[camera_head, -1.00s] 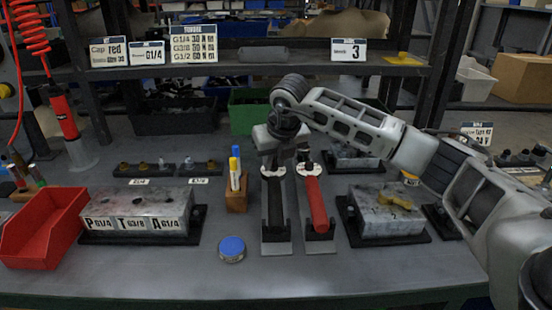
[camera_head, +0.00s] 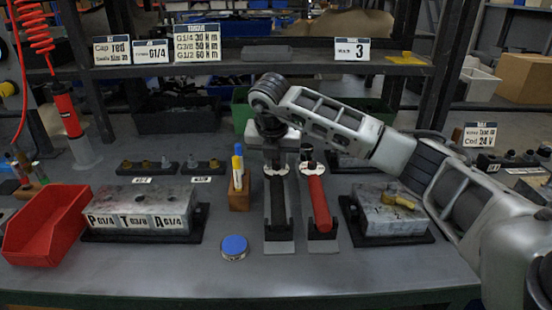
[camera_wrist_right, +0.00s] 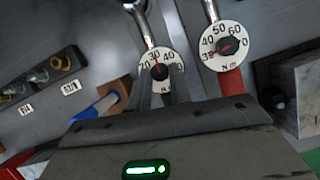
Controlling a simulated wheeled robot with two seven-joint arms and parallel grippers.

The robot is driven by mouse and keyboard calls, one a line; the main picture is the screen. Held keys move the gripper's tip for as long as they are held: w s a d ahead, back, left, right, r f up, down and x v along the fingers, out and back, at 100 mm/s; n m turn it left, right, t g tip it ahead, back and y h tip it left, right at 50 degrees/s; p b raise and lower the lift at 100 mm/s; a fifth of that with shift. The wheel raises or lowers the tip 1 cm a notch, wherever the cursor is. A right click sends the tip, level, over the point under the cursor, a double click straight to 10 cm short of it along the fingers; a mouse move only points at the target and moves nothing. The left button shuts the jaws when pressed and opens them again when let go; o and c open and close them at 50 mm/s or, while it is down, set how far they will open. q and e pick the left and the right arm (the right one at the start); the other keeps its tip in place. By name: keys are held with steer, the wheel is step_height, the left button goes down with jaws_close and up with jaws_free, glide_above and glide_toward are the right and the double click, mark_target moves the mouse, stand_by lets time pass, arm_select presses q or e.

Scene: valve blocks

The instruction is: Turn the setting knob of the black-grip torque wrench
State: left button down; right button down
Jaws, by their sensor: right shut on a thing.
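The black-grip torque wrench (camera_head: 278,230) lies in a dark holder near the table's middle, with a round white dial. In the right wrist view its dial (camera_wrist_right: 160,66) shows a red pointer close to 30. My right gripper (camera_head: 275,160) is over this wrench and shut on its setting knob; its fingertips and the knob are mostly hidden by the hand. The red-grip torque wrench (camera_head: 319,205) lies just to the right, clear of the gripper; its dial also shows in the right wrist view (camera_wrist_right: 226,46). My left gripper is out of view.
A blue-lidded tin (camera_head: 234,247) and a wooden block with markers (camera_head: 239,198) stand left of the wrenches. Valve blocks lie at left (camera_head: 145,208) and right (camera_head: 385,222). A red bin (camera_head: 45,230) is far left. The front table strip is clear.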

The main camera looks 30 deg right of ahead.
stand_by(0.3)
steer(key=c, duration=1.5)
jaws_free()
steer(key=shift+c, duration=0.2)
arm_select(q)
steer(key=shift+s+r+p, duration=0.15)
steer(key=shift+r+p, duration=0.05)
steer(key=shift+p, duration=0.6)
arm_select(e)
steer(key=v, duration=1.6)
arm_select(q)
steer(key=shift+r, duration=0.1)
